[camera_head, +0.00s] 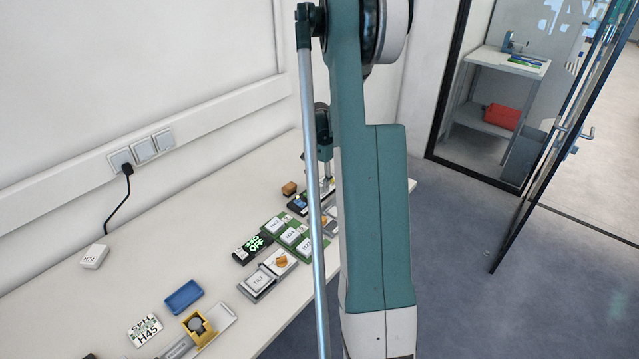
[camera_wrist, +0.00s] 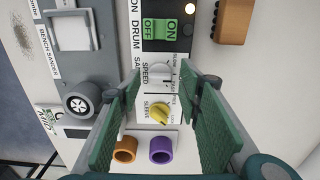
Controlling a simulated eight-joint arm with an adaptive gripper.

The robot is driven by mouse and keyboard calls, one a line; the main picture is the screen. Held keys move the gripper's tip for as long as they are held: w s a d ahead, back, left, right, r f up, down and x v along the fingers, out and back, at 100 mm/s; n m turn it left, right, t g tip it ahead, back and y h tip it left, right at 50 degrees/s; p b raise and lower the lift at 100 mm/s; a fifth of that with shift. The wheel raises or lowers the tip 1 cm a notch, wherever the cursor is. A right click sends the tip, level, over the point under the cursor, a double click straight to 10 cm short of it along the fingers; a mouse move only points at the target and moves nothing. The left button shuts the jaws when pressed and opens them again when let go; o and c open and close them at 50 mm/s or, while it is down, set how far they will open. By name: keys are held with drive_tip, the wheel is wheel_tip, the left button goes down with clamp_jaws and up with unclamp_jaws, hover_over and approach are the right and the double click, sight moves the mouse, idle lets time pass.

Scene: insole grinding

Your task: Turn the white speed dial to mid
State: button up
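The white speed dial (camera_wrist: 159,77) shows in the wrist view on a panel beside the word SPEED. A scale with small words is printed to its right; I cannot tell which mark the dial points to. My gripper (camera_wrist: 160,80) is open, one green-padded finger on each side of the dial, with a gap on both sides. I cannot tell how high the fingertips are above the panel. A yellow dial (camera_wrist: 159,113) labelled SLEEVE is just below the white one. In the head view my arm hides most of the gripper and the dial.
A green ON/OFF switch (camera_wrist: 160,29) is above the dial. A grey bench sander (camera_wrist: 75,60) stands at left. Orange (camera_wrist: 125,150) and purple (camera_wrist: 161,150) rings sit below. A wooden block (camera_wrist: 234,20) is at upper right. The white table (camera_head: 150,270) holds several devices.

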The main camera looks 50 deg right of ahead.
sight(319, 185)
wheel_tip(319, 185, up, 12)
idle(0.7)
drive_tip(key=shift+f, duration=0.1)
idle(0.5)
drive_tip(key=a+r+n+t, duration=0.1)
drive_tip(key=a+r+n, duration=0.3)
drive_tip(key=a, duration=0.6)
drive_tip(key=s+a+r+n+t+h, duration=0.1)
drive_tip(key=a+r, duration=0.5)
drive_tip(key=a, duration=0.4)
drive_tip(key=a+r+n+t, duration=0.1)
drive_tip(key=a+r+n, duration=0.25)
drive_tip(key=a, duration=0.65)
drive_tip(key=s+a+n+t, duration=0.2)
drive_tip(key=s+a+n, duration=0.2)
drive_tip(key=s+a, duration=0.5)
drive_tip(key=s+a+n+t+y, duration=0.1)
drive_tip(key=s+a+n, duration=0.4)
drive_tip(key=a, duration=1.2)
drive_tip(key=shift+s+a+t, duration=0.25)
drive_tip(key=shift+s+t, duration=0.35)
drive_tip(key=shift+s, duration=1.45)
